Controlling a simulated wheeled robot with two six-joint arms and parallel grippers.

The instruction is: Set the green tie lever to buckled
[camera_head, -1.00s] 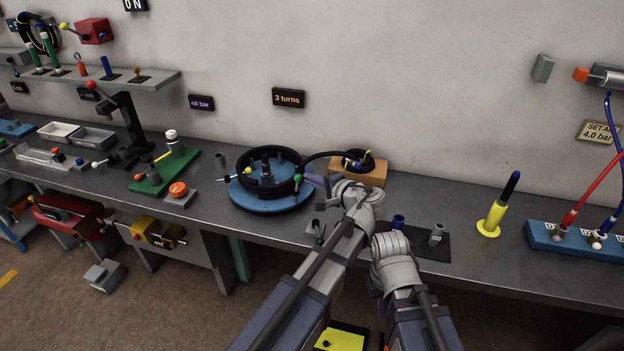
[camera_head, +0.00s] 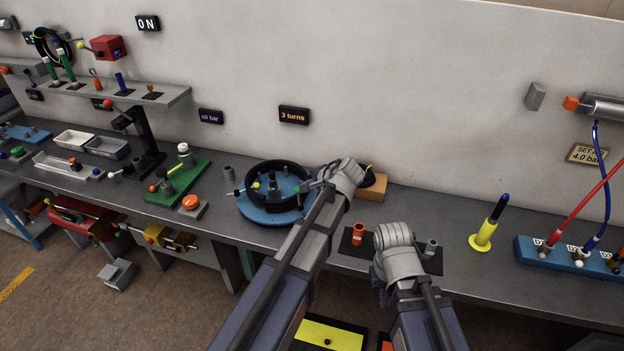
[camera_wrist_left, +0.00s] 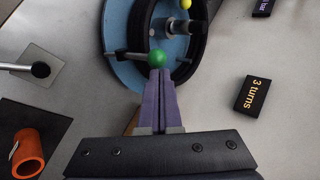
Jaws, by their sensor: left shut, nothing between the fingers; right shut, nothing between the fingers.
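The green tie lever's round green knob (camera_head: 296,190) is at the right side of the black hose ring (camera_head: 280,168) on the blue round base (camera_head: 272,217). In the left wrist view the green knob (camera_wrist_left: 160,57) sits on a grey rod at the ring's edge. My left gripper (camera_head: 311,186) points left at it. In the left wrist view the shut, empty purple fingertips (camera_wrist_left: 160,73) are right at the knob, seemingly touching. My right gripper (camera_head: 396,268) is over the dark mat; its fingers are hidden behind its wrist.
A yellow knob (camera_head: 256,185) is on the ring's left side. A brown block (camera_head: 374,189) stands behind my left wrist. An orange cup (camera_head: 358,233) and grey fitting (camera_head: 431,249) stand on the mat. A yellow stand (camera_head: 483,238) is farther right.

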